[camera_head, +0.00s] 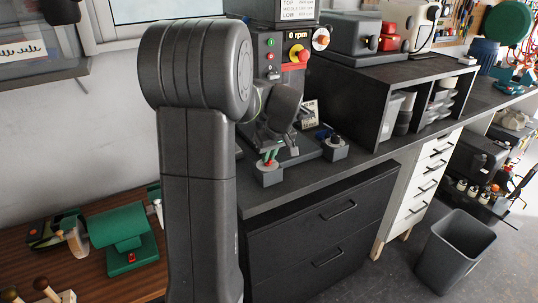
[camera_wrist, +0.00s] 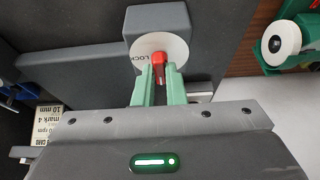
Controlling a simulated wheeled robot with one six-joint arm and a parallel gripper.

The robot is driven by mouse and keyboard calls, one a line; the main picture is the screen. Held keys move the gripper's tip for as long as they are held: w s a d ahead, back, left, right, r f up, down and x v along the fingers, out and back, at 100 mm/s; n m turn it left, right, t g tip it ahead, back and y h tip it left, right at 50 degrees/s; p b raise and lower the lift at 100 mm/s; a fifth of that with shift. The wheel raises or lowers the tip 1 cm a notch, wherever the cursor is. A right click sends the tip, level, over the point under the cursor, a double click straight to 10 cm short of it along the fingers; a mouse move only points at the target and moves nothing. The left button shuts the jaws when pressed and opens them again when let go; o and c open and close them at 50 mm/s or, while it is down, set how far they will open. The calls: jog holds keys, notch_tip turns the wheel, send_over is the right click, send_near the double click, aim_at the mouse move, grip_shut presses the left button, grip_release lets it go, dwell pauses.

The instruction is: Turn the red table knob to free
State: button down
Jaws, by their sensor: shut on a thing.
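The red table knob (camera_wrist: 159,57) sits on a round white dial (camera_wrist: 178,48) on a grey block (camera_wrist: 160,20). The word LOCK is printed on the dial, left of the knob; no other wording on it can be read. My gripper (camera_wrist: 159,72) has its pale green fingers shut on the knob, one on each side. In the head view my gripper (camera_head: 269,160) comes down onto the grey block (camera_head: 269,179) at the front edge of the machine base. The knob is mostly hidden there by the fingers.
A second grey block with a dark knob (camera_head: 335,141) stands to the right. Behind is a control panel with a red knob (camera_head: 303,55) and a 0 rpm display. A small label card (camera_head: 309,113) stands close behind my gripper. A green machine (camera_head: 120,230) is on the wooden bench at left.

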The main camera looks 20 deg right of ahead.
jog(key=c, duration=1.5)
grip_release()
jog(key=v, duration=1.4)
jog(key=shift+w+b, duration=0.1)
jog(key=shift+b, duration=0.3)
jog(key=shift+f, duration=0.1)
jog(key=x, duration=1.3)
jog(key=shift+w+f+p, duration=0.1)
jog(key=shift+f+p, duration=0.3)
jog(key=shift+r, duration=0.15)
